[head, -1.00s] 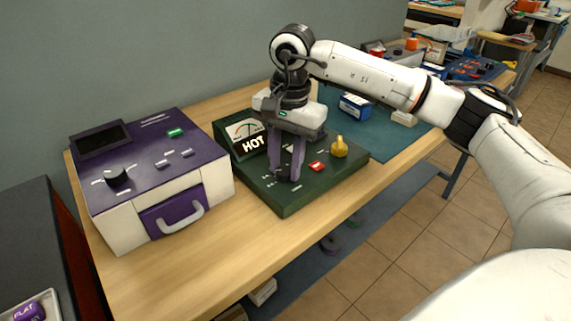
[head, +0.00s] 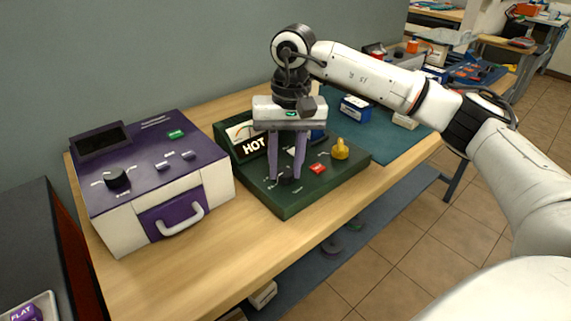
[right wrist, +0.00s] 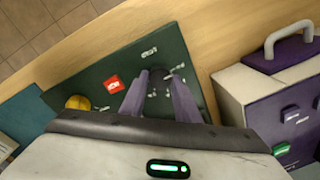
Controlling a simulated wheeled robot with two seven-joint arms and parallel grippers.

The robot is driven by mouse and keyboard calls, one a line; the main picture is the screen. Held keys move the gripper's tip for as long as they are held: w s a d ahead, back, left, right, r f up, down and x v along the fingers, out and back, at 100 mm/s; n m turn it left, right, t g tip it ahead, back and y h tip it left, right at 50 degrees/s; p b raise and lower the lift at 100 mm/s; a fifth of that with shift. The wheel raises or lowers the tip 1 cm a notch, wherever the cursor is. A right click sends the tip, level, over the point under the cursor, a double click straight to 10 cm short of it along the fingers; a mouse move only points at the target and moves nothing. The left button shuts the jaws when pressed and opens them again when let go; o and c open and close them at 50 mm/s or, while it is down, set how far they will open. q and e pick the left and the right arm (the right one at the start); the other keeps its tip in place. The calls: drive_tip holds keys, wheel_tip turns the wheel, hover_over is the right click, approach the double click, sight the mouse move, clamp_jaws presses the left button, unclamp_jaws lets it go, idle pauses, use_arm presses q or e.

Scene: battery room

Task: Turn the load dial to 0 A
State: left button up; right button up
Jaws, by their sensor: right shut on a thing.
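In the right wrist view the fingers (right wrist: 156,76) reach down to the green panel around the dial, which is mostly hidden. The dial's pointer cannot be read. My left gripper is out of view.
A purple and white charger box (head: 150,180) with a black knob and a drawer handle stands left of the tester. A teal mat (head: 385,128) with small blue boxes lies to the right. Bare bench lies in front.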

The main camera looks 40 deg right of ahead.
sight(288, 171)
drive_tip(key=shift+r, duration=0.1)
idle(0.3)
drive_tip(key=o, duration=1.1)
drive_tip(key=shift+c, duration=0.2)
wheel_tip(288, 171, up, 10)
drive_tip(key=shift+s+d+r, duration=0.15)
drive_tip(key=shift+d, duration=0.1)
